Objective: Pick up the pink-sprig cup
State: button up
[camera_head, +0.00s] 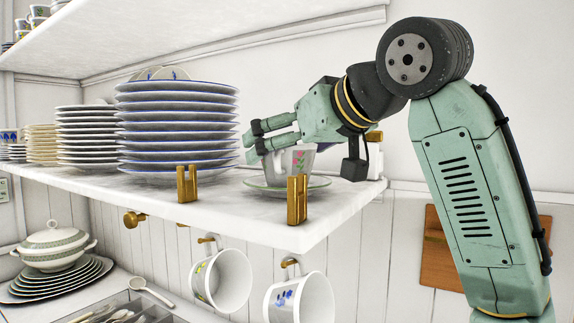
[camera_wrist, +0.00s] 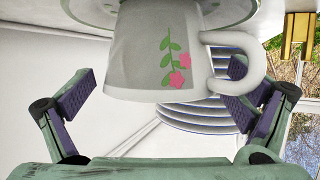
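The pink-sprig cup (camera_head: 299,162) is white with a pink flower and green leaves. It stands on a green-rimmed saucer (camera_head: 258,184) near the shelf's right front corner. My gripper (camera_head: 256,140) is at the cup from behind and above, its fingers pointing left and partly hiding the cup. In the wrist view the cup (camera_wrist: 145,60) appears upside down between the two fingers, with its handle (camera_wrist: 240,65) on the right. The fingers are spread, with a gap beside the cup on the left. The handle overlaps the right finger, and I cannot tell whether they touch.
A tall stack of blue-rimmed plates (camera_head: 178,125) stands just left of the cup, with more plate stacks beyond. Brass posts (camera_head: 297,200) (camera_head: 187,184) line the shelf front. An upper shelf (camera_head: 200,30) hangs overhead. Mugs (camera_head: 222,280) hang below.

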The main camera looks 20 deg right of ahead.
jog(key=c, duration=1.2)
jog(key=shift+r, duration=0.1)
